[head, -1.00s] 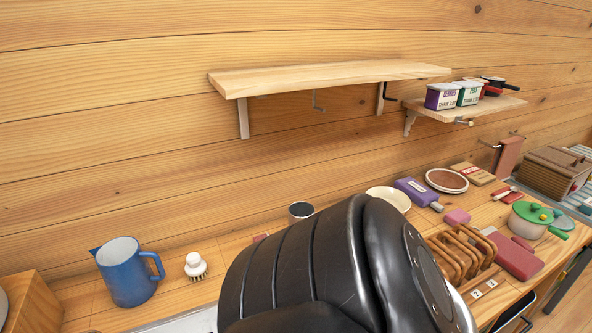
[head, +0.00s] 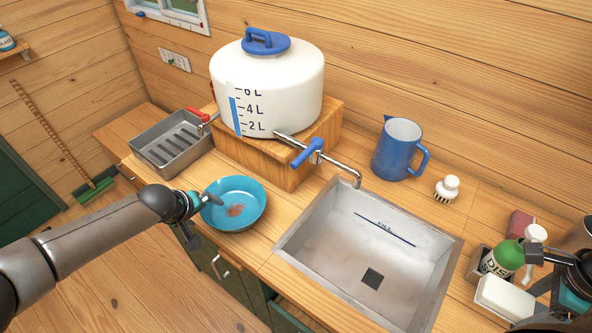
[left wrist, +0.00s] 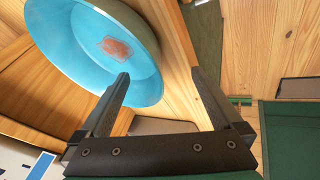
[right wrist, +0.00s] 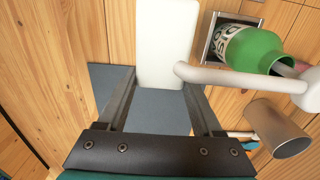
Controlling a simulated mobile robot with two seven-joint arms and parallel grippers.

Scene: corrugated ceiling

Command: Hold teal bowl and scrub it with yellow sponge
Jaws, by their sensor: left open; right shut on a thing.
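The teal bowl (head: 250,207) with a reddish-brown stain inside sits at the counter's front-left edge. It also shows in the left wrist view (left wrist: 80,60). My left gripper (head: 208,201) is open at the bowl's left rim. In the left wrist view its fingers (left wrist: 160,76) reach to either side of the rim. My right gripper (head: 537,275) is at the lower right. In the right wrist view its fingertips (right wrist: 160,80) are at the sides of a white block (right wrist: 166,40), which also shows in the head view (head: 505,297). I see no yellow sponge.
A metal sink (head: 385,245) lies between the grippers. A white water tank (head: 270,85) with a tap stands behind the bowl. A blue pitcher (head: 395,155), a brush (head: 447,188) and a green soap bottle (head: 503,258) are along the counter.

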